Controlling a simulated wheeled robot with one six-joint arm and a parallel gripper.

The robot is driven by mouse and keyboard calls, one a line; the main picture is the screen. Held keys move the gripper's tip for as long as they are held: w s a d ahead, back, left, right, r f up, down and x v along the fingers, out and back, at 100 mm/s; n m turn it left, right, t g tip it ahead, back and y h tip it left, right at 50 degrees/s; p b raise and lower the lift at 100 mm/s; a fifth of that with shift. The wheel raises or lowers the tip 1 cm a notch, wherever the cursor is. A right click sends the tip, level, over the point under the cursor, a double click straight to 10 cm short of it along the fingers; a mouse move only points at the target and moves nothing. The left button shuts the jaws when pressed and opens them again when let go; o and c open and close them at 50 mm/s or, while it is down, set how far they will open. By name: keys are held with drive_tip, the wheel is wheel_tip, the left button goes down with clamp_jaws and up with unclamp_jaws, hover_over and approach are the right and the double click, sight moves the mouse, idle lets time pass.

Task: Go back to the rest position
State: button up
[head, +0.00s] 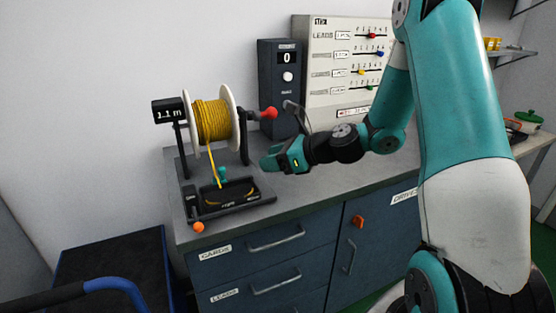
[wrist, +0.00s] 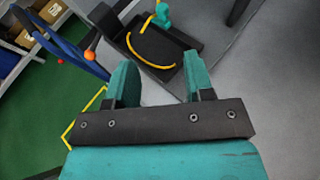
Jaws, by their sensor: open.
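My gripper (head: 272,163) is at the end of my teal arm, above the front of the grey counter (head: 330,147). It points left, toward the cord winder, and stands apart from it. In the wrist view the two teal fingers of my gripper (wrist: 160,82) are spread with nothing between them. The winder's black base (head: 262,190) lies beyond the fingertips. A spool of yellow cord (head: 211,121) sits on the winder, with a strand running down to the base.
A dark box with a "0" display (head: 279,90) and a white leads panel (head: 335,55) stand at the counter's back. Drawers (head: 262,243) are below. A blue-handled cart (head: 112,265) stands at lower left. A green-lidded pot (head: 527,119) is at far right.

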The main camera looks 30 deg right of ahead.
drive_tip(key=shift+s+d+r, duration=0.3)
drive_tip(key=shift+s+d, duration=0.05)
drive_tip(key=shift+s, duration=0.2)
drive_tip(key=s+a+r+n+g, duration=0.2)
drive_tip(key=s+a+n+g, duration=0.3)
drive_tip(key=a+n, duration=0.45)
drive_tip(key=s+a+r+n+g, duration=0.25)
drive_tip(key=s+a+n, duration=0.35)
drive_tip(key=a+n, duration=0.3)
drive_tip(key=s+r+n+g+h, duration=0.2)
drive_tip(key=s+n+g+h, duration=0.1)
drive_tip(key=s+n, duration=1.2)
drive_tip(key=shift+a+n+h, duration=0.4)
drive_tip(key=shift+a+n, duration=0.05)
drive_tip(key=shift+n, duration=0.8)
drive_tip(key=shift+g, duration=0.25)
drive_tip(key=shift+c, duration=0.2)
